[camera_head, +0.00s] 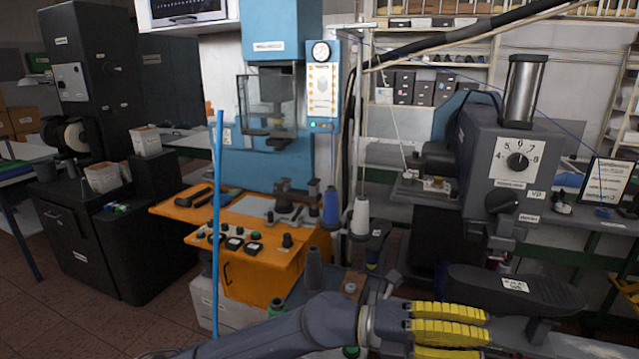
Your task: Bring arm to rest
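My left arm comes in from the bottom left. Its gripper (448,328) is at the bottom, right of centre, with yellow ridged fingers pointing right. The fingers lie close together, and the lower ones are cut by the frame edge; I cannot tell whether they are open or shut. No object shows between them. A dark, long, rounded piece with a white label (515,286), possibly a shoe last, lies just above and right of the fingers. My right gripper is not in view.
Thread cones stand just behind my arm: a grey one (314,268), a white one (360,216) and a blue one (330,206). A blue press with an orange table (262,262) stands behind. A thin blue pole (217,225) rises at left. A grey machine (505,165) stands at right.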

